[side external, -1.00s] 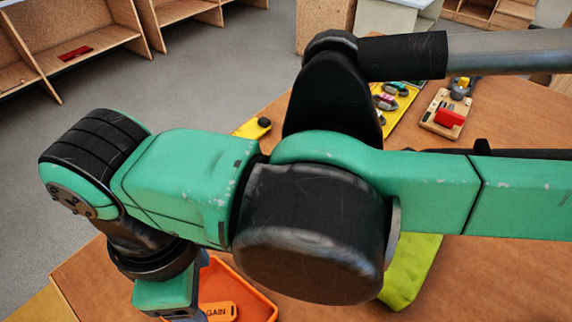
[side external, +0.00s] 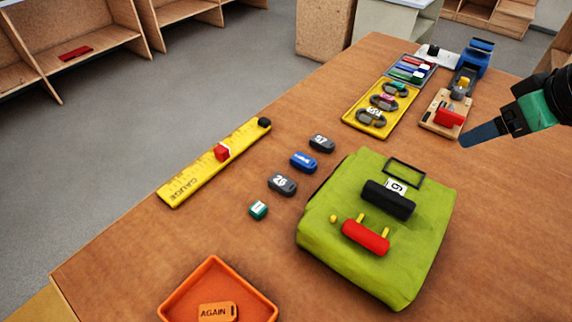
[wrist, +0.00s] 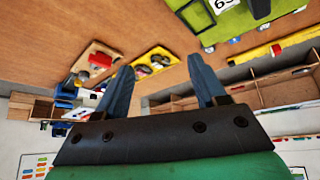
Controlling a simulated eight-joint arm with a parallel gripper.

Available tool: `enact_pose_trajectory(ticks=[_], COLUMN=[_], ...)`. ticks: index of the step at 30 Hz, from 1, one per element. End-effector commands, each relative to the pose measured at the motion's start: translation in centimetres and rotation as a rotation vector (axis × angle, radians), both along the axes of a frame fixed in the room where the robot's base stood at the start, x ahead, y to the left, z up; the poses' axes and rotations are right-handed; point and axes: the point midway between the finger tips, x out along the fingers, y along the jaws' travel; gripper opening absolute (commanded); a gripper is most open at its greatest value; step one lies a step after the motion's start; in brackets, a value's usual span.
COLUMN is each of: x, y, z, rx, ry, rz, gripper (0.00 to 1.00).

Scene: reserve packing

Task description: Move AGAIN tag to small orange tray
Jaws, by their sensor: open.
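The orange AGAIN tag (side external: 217,312) lies inside the small orange tray (side external: 262,297) at the front left of the table in the side view. The tray's lower part is cut off by the picture's edge. My gripper (side external: 470,140) is at the right side of the table, far from the tray and tag. In the wrist view my gripper (wrist: 162,82) has its two blue fingers spread apart with nothing between them. The tag and tray are not seen in the wrist view.
A green bag (side external: 320,225) with black and red handles lies mid-table. Several small tags, including a blue one (side external: 303,162), lie left of it. A yellow gauge (side external: 190,187) lies along the left edge. A yellow tray (side external: 352,117) and wooden fixture (side external: 432,122) stand at the back.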

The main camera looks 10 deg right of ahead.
Motion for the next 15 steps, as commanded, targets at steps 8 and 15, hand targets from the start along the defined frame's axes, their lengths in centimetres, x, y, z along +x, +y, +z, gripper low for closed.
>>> enact_pose_trajectory(ticks=[8, 15], x=[-2.1, -2.1], y=[-5.0, -5.1], z=[-2.2, -2.2], rx=[0.04, 0.041], ry=[-0.089, -0.092], rz=[-0.227, -0.231], gripper=[0.64, 0.64])
